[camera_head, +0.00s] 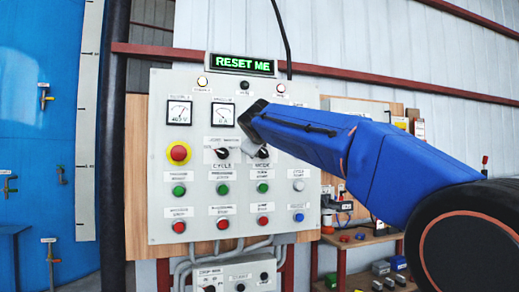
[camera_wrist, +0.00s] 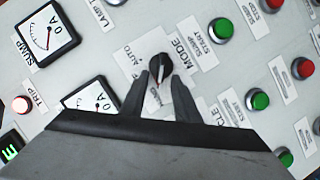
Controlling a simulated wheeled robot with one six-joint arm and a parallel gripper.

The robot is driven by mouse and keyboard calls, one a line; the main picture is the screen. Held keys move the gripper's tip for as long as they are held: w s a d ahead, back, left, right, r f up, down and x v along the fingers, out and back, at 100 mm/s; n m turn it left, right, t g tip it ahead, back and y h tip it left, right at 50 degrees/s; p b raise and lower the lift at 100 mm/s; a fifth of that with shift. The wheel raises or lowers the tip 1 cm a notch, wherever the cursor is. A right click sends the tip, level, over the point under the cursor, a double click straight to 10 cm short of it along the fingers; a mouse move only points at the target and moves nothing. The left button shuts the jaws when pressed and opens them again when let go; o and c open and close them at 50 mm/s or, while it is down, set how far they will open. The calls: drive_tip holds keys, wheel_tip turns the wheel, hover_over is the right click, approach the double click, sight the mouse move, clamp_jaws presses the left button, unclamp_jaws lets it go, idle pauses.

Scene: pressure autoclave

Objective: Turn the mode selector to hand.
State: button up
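The mode selector (camera_wrist: 159,69) is a round black knob with a pale pointer stripe. In the wrist view it sits beside the MODE label (camera_wrist: 180,47), with the AUTO label (camera_wrist: 127,59) at its upper left. A partly covered label (camera_wrist: 152,98), too small to read surely, lies between my fingers. My gripper (camera_wrist: 160,82) is open, with its two dark fingertips apart just below the knob in the picture; contact cannot be told. Which position the pointer marks is unclear.
The cycle selector (camera_head: 222,153) is just left of the mode selector. A red emergency button (camera_head: 179,152), green buttons (camera_head: 221,189) and red buttons (camera_head: 222,224) surround it on the grey panel (camera_head: 160,215). Gauges (camera_head: 223,114) are above. A display (camera_head: 242,64) reads RESET ME.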

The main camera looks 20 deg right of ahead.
drive_tip(key=v, duration=1.7)
drive_tip(key=shift+s, duration=0.2)
drive_tip(key=s+d+f+m+g+y, duration=0.1)
drive_tip(key=s+d+f+m+g, duration=0.1)
drive_tip(key=s+f, duration=0.8)
drive_tip(key=s+d+f+m+g+y, duration=0.2)
drive_tip(key=s+f, duration=0.9)
drive_tip(key=f, duration=1.6)
drive_tip(key=s+d+f+m+g+y, duration=0.1)
drive_tip(key=s+f+g, duration=0.4)
drive_tip(key=s+f, duration=0.6)
wheel_tip(320, 180, down, 8)
drive_tip(key=shift+d+f+m+g+y, duration=0.15)
drive_tip(key=shift+d+m+g+y, duration=0.15)
drive_tip(key=shift+d+m, duration=0.55)
drive_tip(key=shift+a+m, duration=0.25)
